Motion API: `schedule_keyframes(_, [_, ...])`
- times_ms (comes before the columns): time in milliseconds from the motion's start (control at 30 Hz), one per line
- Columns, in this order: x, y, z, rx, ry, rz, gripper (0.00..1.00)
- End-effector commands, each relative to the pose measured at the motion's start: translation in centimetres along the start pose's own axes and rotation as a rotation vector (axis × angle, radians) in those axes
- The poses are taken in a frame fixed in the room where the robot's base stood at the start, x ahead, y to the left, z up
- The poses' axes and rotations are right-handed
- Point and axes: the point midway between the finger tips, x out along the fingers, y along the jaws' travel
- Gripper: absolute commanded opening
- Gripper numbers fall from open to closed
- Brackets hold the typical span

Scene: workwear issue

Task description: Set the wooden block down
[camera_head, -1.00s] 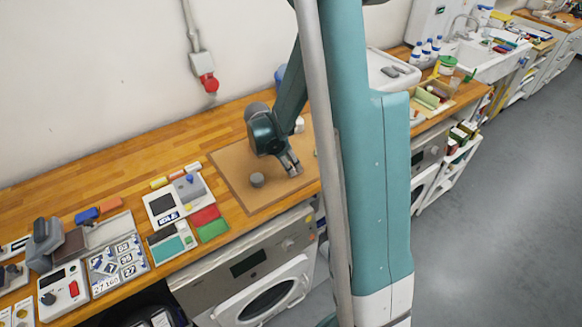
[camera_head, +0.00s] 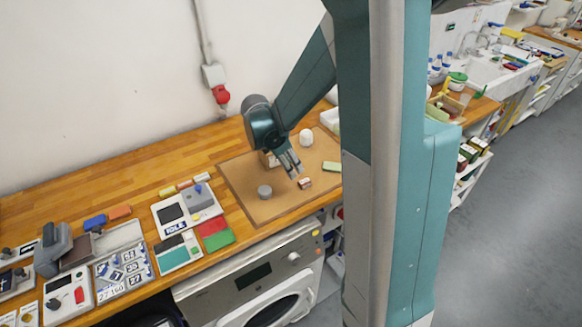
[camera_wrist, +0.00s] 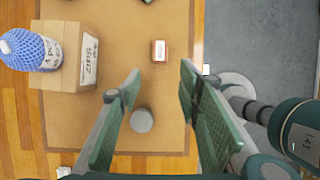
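A small light-brown block with a white label, which I take to be the wooden block (camera_head: 305,183), lies on the brown mat (camera_head: 240,188) near its front edge. It also shows in the wrist view (camera_wrist: 160,50), apart from both fingers. My gripper (camera_head: 295,173) is over the mat, just beside and above the block. In the wrist view my gripper (camera_wrist: 160,74) has its two green-padded fingers wide apart with nothing between the tips; the block shows just beyond them.
A grey cylinder (camera_wrist: 142,120) stands on the mat near the block. A cardboard box (camera_wrist: 72,60) with a blue-netted bottle (camera_wrist: 28,50) stands at the mat's side. A green piece (camera_head: 331,166) and a white round object (camera_head: 306,137) are further right. Panels (camera_head: 187,208) lie left of the mat.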

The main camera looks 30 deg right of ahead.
Motion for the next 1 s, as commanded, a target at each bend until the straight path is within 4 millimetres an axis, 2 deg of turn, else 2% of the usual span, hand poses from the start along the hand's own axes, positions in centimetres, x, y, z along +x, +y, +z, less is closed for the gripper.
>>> schedule_keyframes(667, [-0.3,-0.1,-0.1,0.012,0.002,0.006,0.35])
schedule_keyframes(867, [-2.0,-0.8,-0.4,0.072,0.015,0.03,0.35])
schedule_keyframes(1000, [-4.0,-1.5,-0.8,0.15,0.034,0.061,0.35])
